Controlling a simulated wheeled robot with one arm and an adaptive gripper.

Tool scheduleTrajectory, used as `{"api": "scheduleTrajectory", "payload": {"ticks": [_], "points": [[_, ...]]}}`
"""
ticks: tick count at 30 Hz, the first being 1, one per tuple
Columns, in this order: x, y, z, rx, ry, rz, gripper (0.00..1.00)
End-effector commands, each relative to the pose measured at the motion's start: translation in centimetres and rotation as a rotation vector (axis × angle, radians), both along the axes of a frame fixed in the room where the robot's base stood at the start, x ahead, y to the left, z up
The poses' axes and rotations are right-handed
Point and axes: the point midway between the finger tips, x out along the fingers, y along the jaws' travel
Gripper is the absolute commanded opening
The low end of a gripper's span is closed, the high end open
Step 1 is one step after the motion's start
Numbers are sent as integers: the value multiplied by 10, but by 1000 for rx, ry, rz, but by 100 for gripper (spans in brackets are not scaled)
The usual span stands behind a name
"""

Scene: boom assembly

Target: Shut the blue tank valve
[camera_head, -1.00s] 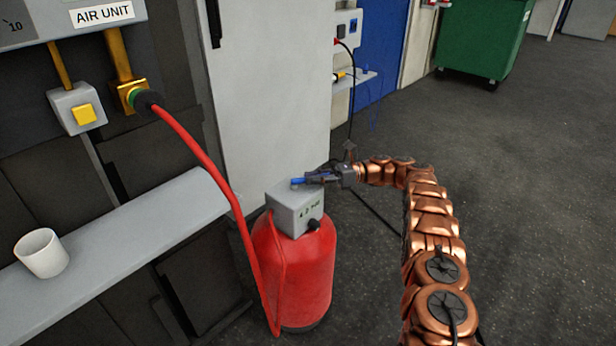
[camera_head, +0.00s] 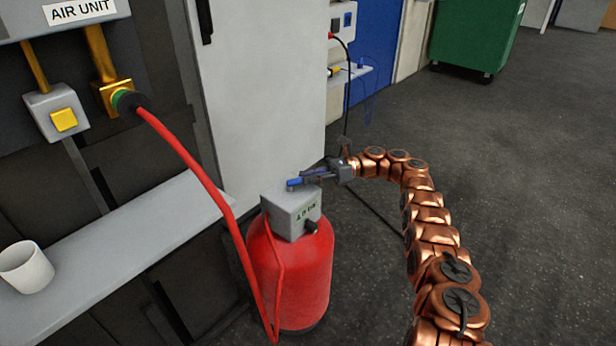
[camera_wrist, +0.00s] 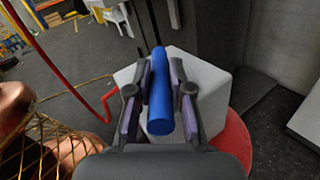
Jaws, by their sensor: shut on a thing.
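The blue valve (camera_head: 294,182) is a short blue bar on top of the grey box (camera_head: 290,208) of the red tank (camera_head: 292,275). My gripper (camera_head: 312,176) reaches it from the right and is shut on it. In the wrist view the blue valve (camera_wrist: 160,95) lies lengthwise between the two fingers of my gripper (camera_wrist: 160,82), with the pale box (camera_wrist: 205,65) beneath it. The valve's pivot is hidden. The tank stands upright on the floor.
A red hose (camera_head: 190,160) runs from the air unit (camera_head: 80,12) down beside the tank. A grey shelf (camera_head: 120,250) with a white cup (camera_head: 26,267) is at the left. A grey cabinet (camera_head: 260,90) stands behind the tank. Open floor (camera_head: 530,200) lies to the right.

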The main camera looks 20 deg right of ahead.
Motion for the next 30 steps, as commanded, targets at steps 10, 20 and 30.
{"api": "scheduleTrajectory", "payload": {"ticks": [10,20,30], "points": [[0,-1,2,1,-3,-4,23],[0,-2,1,0,-1,-3,44],[0,-2,8,-1,-2,-3,44]]}}
